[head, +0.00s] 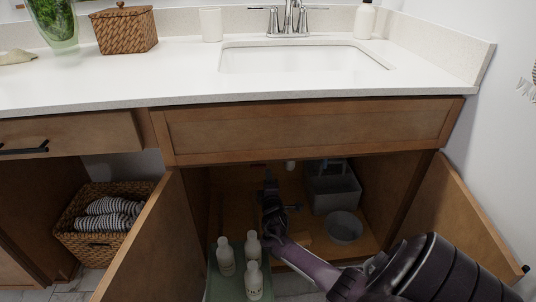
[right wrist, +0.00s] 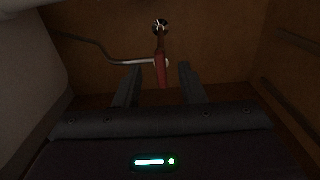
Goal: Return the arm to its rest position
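My right arm comes in from the lower right of the head view and reaches into the open cabinet under the sink. My right gripper (head: 270,185) is inside the cabinet, dark and partly in shadow. In the right wrist view the two fingers of the gripper (right wrist: 160,88) stand apart, with gaps on both sides of a red handle-like piece (right wrist: 161,70) seen between them. That piece joins a pale metal pipe (right wrist: 130,63). I cannot tell how deep it lies between the fingers. My left gripper is not in view.
Open cabinet doors stand left (head: 150,240) and right (head: 455,205) of the arm. Several white bottles (head: 253,280) stand in a greenish bin (head: 222,286) at the front. A grey box (head: 333,192) and a round bowl (head: 344,227) sit right of the gripper. The countertop (head: 180,75) is above.

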